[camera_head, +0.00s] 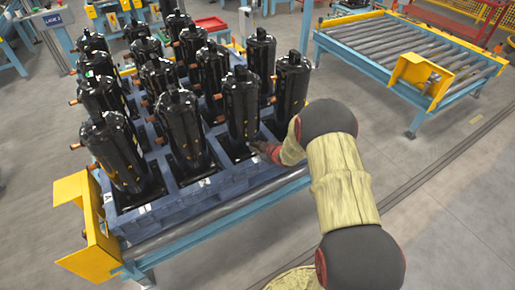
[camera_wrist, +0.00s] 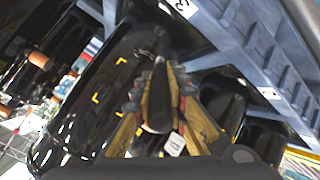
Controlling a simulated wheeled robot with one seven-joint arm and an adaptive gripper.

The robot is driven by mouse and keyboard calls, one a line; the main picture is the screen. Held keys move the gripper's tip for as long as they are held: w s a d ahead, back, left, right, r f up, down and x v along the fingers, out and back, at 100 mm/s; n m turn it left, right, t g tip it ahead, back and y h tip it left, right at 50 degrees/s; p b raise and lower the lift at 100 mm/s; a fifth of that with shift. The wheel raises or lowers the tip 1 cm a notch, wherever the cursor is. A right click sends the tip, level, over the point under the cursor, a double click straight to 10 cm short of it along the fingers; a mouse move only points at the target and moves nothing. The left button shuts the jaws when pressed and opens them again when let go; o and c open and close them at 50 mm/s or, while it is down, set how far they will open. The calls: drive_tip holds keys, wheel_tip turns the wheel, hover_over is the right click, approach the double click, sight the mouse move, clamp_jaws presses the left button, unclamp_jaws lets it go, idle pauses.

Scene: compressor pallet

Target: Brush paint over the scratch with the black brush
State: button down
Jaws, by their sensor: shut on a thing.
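My gripper (camera_wrist: 160,90) is shut on a dark, elongated thing, which looks like the black brush (camera_wrist: 157,112); its tip is hard to make out. In the head view my gripper (camera_head: 262,148) is low beside a black compressor (camera_head: 241,105) at the front right of the pallet. In the wrist view a glossy black compressor (camera_wrist: 75,120) lies left of the fingers, with yellow corner marks (camera_wrist: 95,97) on its side. A faint pale mark, perhaps the scratch (camera_wrist: 146,53), shows near the fingertips. I cannot tell whether the brush touches the compressor.
Several black compressors with copper stubs stand in the blue pallet (camera_head: 200,190), close to my gripper. The pallet sits on a roller conveyor with a yellow end stop (camera_head: 92,235). An empty roller conveyor (camera_head: 400,45) stands at the back right. The floor between is clear.

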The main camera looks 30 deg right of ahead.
drive_tip(key=shift+w, duration=0.7)
drive_tip(key=shift+d+p, duration=0.65)
drive_tip(key=shift+d, duration=2.5)
drive_tip(key=shift+s+a+b, duration=0.1)
drive_tip(key=shift+a+b, duration=1.05)
drive_tip(key=shift+a, duration=2.1)
drive_tip(key=shift+d+r+p, duration=0.1)
drive_tip(key=shift+r+p, duration=0.25)
drive_tip(key=shift+r, duration=0.25)
drive_tip(key=shift+d+p, duration=0.85)
drive_tip(key=shift+d, duration=2.3)
drive_tip(key=shift+a+b, duration=1.25)
drive_tip(key=shift+a, duration=1.95)
